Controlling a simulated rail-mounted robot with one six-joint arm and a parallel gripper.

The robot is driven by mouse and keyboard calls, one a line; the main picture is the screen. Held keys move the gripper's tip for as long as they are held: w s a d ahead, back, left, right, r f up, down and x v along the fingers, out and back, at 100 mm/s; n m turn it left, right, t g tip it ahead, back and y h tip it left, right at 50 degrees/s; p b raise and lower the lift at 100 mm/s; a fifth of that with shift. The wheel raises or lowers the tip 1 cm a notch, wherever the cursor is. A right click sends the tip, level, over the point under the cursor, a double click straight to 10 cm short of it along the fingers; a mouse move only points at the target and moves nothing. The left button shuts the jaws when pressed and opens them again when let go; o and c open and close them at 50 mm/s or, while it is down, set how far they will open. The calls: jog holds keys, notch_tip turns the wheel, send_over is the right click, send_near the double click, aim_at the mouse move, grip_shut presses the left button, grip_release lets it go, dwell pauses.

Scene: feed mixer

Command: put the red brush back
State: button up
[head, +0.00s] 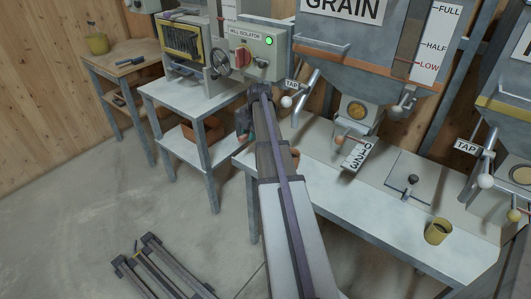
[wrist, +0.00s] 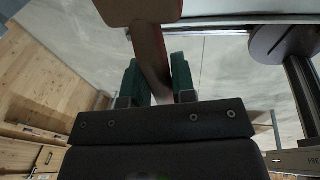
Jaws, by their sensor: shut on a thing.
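In the wrist view my gripper (wrist: 153,85) has its green-padded fingers closed around the handle of a dull red brush (wrist: 150,45). The brush's wider block is at the top edge of that view and is partly cut off. In the head view my gripper (head: 245,122) is at the far end of my arm, beside the mill table and below the isolator box. It is small and partly hidden there by my arm, and I cannot make out the brush in it.
The grain hopper (head: 365,45) hangs over a bench (head: 390,218) with a yellow cup (head: 438,232). A rack (head: 165,268) lies on the floor.

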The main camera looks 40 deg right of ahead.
jog(key=b+x, duration=0.3)
jog(key=s+d+b+x, duration=0.1)
jog(key=b+x, duration=0.5)
jog(key=x, duration=0.1)
jog(key=shift+s+d+f+b, duration=0.2)
jog(key=shift+d+f+b, duration=0.05)
jog(key=shift+f+b, duration=0.1)
jog(key=shift+r+p, duration=0.3)
jog(key=shift+f, duration=0.3)
jog(key=o, duration=0.9)
jog(key=shift+r, duration=0.1)
